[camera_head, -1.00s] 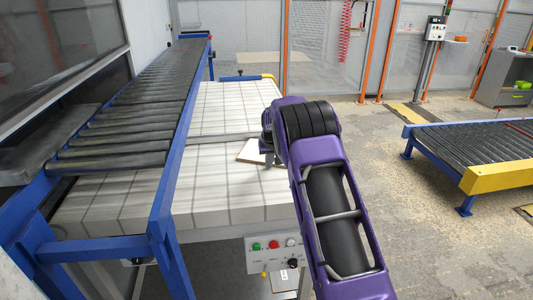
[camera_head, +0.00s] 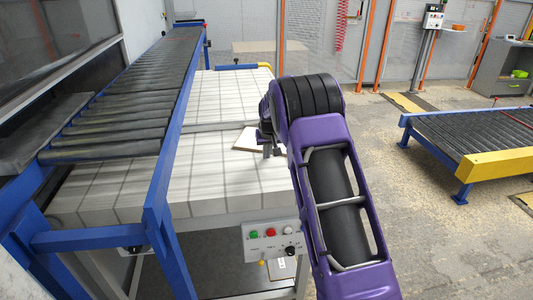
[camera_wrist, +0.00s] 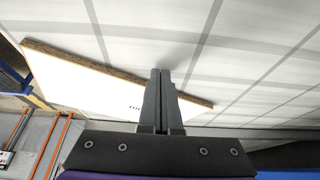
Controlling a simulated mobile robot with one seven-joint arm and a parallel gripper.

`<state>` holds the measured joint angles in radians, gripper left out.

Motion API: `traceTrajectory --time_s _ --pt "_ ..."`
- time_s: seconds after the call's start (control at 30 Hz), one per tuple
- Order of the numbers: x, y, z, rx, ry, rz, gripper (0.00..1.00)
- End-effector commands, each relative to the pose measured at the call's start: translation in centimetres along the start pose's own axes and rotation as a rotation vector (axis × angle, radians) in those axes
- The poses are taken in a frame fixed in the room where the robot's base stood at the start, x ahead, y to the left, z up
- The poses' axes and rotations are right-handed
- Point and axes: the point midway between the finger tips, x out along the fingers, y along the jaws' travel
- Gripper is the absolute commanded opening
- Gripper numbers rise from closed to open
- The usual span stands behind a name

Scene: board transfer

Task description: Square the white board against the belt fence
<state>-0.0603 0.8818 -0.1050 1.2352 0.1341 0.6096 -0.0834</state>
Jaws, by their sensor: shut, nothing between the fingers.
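The white board (camera_head: 245,138) lies flat on the white gridded belt (camera_head: 180,182), near its right side and skewed to the grid lines. My arm hides part of it in the head view. In the wrist view the board (camera_wrist: 85,78) is a pale panel with a brown edge. My gripper (camera_head: 267,152) is at the board's right side; in the wrist view its fingers (camera_wrist: 160,72) are together and empty, overlapping the board's brown edge. I cannot tell whether they touch it. I cannot tell which part is the fence.
A roller conveyor (camera_head: 130,105) with a blue rail (camera_head: 170,150) runs along the left of the belt. A control box (camera_head: 270,241) with buttons hangs at the belt's front. Another roller conveyor (camera_head: 470,135) stands at the right, across open floor.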

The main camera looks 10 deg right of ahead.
Motion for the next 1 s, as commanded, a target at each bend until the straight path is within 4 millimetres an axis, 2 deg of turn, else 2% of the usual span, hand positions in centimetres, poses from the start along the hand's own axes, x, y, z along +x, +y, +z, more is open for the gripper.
traceTrajectory --time_s 0.2,0.6,1.0 --pt "-2.3 0.0 -1.1 0.000 0.003 0.000 0.00" --pt "-5.6 0.0 -2.6 0.001 0.002 0.000 0.00" --pt "-6.2 0.0 -2.8 0.001 0.000 0.000 0.00"
